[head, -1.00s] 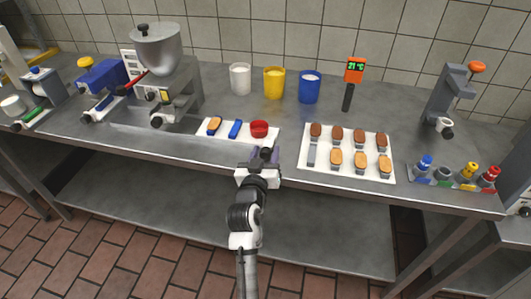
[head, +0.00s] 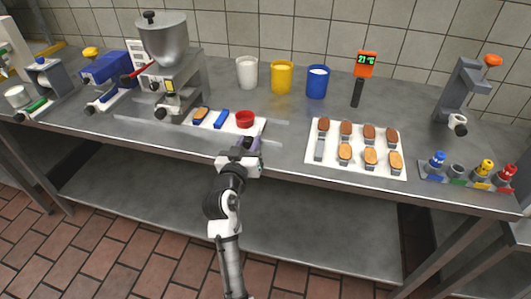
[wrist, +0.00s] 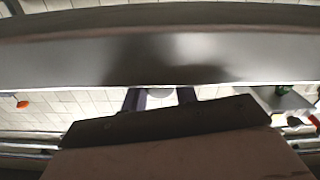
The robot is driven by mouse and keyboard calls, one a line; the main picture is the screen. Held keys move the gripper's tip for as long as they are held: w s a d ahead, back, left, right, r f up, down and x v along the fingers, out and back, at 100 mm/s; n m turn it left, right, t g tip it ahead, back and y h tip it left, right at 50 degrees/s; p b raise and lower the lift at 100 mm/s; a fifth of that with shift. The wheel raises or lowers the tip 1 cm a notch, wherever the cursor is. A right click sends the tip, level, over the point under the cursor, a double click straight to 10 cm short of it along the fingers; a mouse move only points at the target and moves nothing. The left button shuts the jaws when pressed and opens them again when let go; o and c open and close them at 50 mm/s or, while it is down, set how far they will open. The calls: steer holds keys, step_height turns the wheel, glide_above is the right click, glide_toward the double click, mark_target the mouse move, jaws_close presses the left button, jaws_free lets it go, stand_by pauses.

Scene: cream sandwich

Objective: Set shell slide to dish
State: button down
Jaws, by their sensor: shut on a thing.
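The shell slide (head: 212,124) is a white board on the counter in the head view, right of the hopper machine. It carries an orange-topped blue shell (head: 201,114), a blue shell (head: 221,118) and a round red dish (head: 244,118) at its right end. My gripper (head: 248,145) is at the slide's front right, just below the dish, shut on what seems to be the slide's handle; the fingers hide most of it. The wrist view shows my two dark fingers (wrist: 160,99) with a small pale shape between them, not clear.
The hopper machine (head: 166,45) stands just left of the slide. White (head: 247,74), yellow (head: 281,78) and blue (head: 317,84) cups stand behind. A white tray (head: 333,168) of several filled pieces lies to the right. Faint rail lines show on the counter either side of the slide.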

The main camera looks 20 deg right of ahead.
mark_target(174, 138)
steer(key=w+a+b, duration=0.2)
steer(key=w+a, duration=0.2)
steer(key=a, duration=0.2)
steer(key=w+a+b, duration=0.3)
steer(key=w+a, duration=0.1)
steer(key=a, duration=0.2)
steer(key=w+a+b, duration=0.3)
steer(key=w+a, duration=0.1)
steer(key=a, duration=0.2)
steer(key=shift+w+a, duration=0.1)
steer(key=shift+w, duration=0.05)
steer(key=shift+w+a+b, duration=0.35)
steer(key=shift+a+b, duration=0.05)
steer(key=shift+a, duration=0.05)
steer(key=shift+a+r, duration=0.1)
steer(key=shift+r, duration=0.1)
steer(key=shift+a, duration=0.1)
steer(key=c, duration=1.5)
jaws_free()
steer(key=shift+w, duration=0.1)
steer(key=o, duration=0.4)
steer(key=shift+f, duration=0.15)
steer(key=b+v, duration=0.2)
steer(key=v, duration=1.1)
steer(key=shift+s+a, duration=0.25)
steer(key=shift+s, duration=0.1)
